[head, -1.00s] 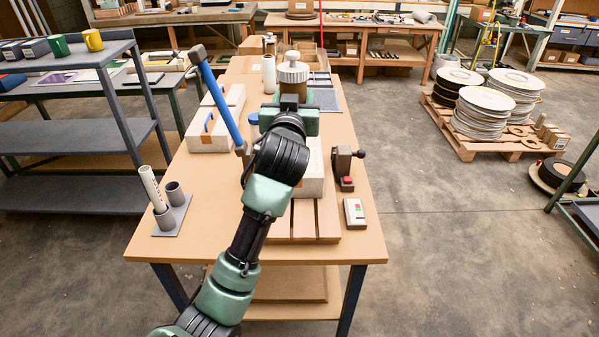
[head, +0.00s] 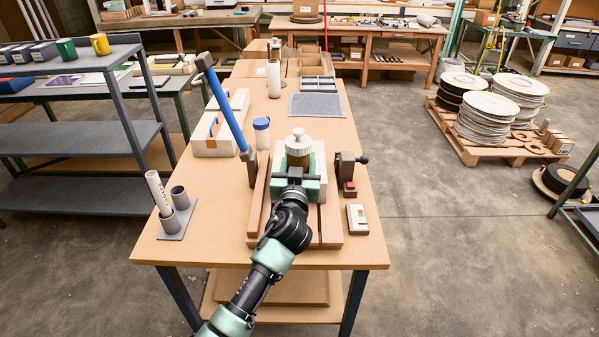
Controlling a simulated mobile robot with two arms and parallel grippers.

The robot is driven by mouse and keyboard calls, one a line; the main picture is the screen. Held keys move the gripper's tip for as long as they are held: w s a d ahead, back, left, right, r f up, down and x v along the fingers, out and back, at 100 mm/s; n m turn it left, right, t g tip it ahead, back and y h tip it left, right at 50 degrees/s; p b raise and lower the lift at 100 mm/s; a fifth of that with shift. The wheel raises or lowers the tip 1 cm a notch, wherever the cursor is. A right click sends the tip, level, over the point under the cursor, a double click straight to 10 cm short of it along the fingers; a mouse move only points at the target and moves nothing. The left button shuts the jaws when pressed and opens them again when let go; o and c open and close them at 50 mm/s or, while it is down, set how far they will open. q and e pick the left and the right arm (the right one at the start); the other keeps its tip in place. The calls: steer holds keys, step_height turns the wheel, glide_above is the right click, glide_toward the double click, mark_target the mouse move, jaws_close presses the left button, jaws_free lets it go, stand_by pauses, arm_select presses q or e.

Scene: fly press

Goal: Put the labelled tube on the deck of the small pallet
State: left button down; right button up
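A white tube (head: 157,188) with dark marks on its side leans in a grey two-cup holder (head: 172,234) at the table's front left; I take it as the labelled tube. The small slatted wooden pallet (head: 329,226) lies at the table's front middle, bearing a pale block (head: 318,188). My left gripper (head: 297,172) is closed around a brown jar with a white ribbed lid (head: 298,146), over the pale block. Whether the jar touches the block is hidden by the gripper. My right gripper is not in view.
A blue-handled hammer (head: 226,112) stands left of the pallet. A blue-lidded jar (head: 261,132) stands behind it. A lever device with a red button (head: 348,172) and a small control box (head: 357,219) are on the right.

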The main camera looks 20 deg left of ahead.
arm_select(q)
steer(key=shift+f, duration=1.95)
steer(key=shift+f+b, duration=0.15)
steer(key=shift+b, duration=0.25)
steer(key=c, duration=0.7)
jaws_free()
steer(key=shift+o, duration=0.2)
steer(key=b+v, duration=0.2)
steer(key=v, duration=1)
